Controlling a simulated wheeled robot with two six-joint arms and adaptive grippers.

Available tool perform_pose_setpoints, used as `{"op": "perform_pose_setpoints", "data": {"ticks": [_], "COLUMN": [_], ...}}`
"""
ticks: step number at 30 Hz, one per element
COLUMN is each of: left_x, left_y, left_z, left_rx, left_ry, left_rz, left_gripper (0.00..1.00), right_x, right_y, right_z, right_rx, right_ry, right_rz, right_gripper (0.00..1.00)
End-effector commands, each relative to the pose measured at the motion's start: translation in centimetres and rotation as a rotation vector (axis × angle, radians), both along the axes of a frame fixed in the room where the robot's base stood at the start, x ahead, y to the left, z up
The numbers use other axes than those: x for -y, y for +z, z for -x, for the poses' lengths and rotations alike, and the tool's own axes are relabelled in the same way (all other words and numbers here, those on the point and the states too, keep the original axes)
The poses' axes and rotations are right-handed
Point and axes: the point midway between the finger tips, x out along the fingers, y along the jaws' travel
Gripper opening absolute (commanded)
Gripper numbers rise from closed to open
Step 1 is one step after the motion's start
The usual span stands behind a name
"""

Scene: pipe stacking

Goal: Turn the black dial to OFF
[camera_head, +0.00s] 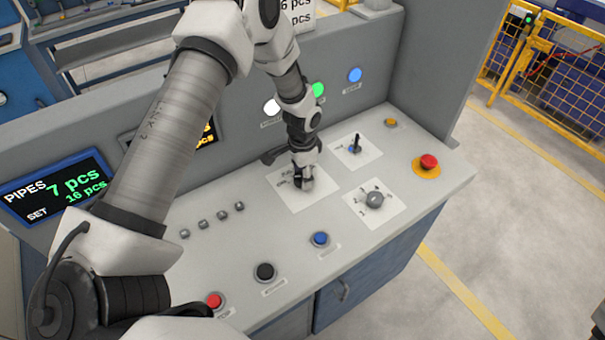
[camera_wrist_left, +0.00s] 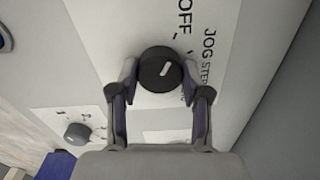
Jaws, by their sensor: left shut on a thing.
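The black dial (camera_wrist_left: 152,82) is round with a short white pointer mark. It sits on a white label plate (camera_head: 318,198) on the sloped grey panel. In the left wrist view the pointer leans up and slightly right, roughly toward the tick beside the word OFF (camera_wrist_left: 184,16). The JOG and STEP lettering (camera_wrist_left: 208,50) is further right. My left gripper (camera_wrist_left: 160,76) has one finger on each side of the dial and is shut on it; in the head view the gripper (camera_head: 304,180) hides most of the dial. My right gripper is in neither view.
A grey selector knob (camera_head: 374,200), a small toggle lever (camera_head: 356,145) and a red emergency button (camera_head: 428,162) stand to the right. Red (camera_head: 214,300), black (camera_head: 265,271) and blue (camera_head: 320,239) buttons line the front edge. A grey wall with lamps (camera_head: 318,89) rises behind.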

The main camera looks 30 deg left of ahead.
Motion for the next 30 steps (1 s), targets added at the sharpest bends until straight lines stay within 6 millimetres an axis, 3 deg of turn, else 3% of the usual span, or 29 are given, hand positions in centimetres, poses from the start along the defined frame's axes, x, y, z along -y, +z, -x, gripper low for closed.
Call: {"op": "perform_pose_setpoints", "data": {"ticks": [10, 11, 12, 23, 26, 30], "left_x": [0.0, 0.0, 0.1, 0.0, 0.0, 0.0], "left_y": [-0.3, -0.3, -0.3, 0.3, 1.5, 4.9], "left_z": [0.4, 0.4, 0.4, 0.1, 0.0, 0.0], "left_rx": [-0.012, -0.011, -0.011, -0.002, -0.001, 0.001], "left_ry": [0.003, 0.003, 0.003, 0.002, 0.002, 0.002], "left_rz": [0.001, 0.001, 0.001, 0.001, 0.001, 0.002], "left_gripper": [0.12, 0.58, 0.72, 0.72, 0.72, 0.72], "right_x": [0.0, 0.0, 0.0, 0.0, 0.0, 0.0], "right_y": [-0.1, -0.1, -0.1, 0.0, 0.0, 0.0], "right_z": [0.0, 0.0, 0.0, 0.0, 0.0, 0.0], "right_rx": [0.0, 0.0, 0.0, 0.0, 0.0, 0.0], "right_ry": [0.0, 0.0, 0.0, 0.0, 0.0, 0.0], "right_rz": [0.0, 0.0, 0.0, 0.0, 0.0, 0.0], "right_gripper": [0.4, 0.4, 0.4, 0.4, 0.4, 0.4]}}
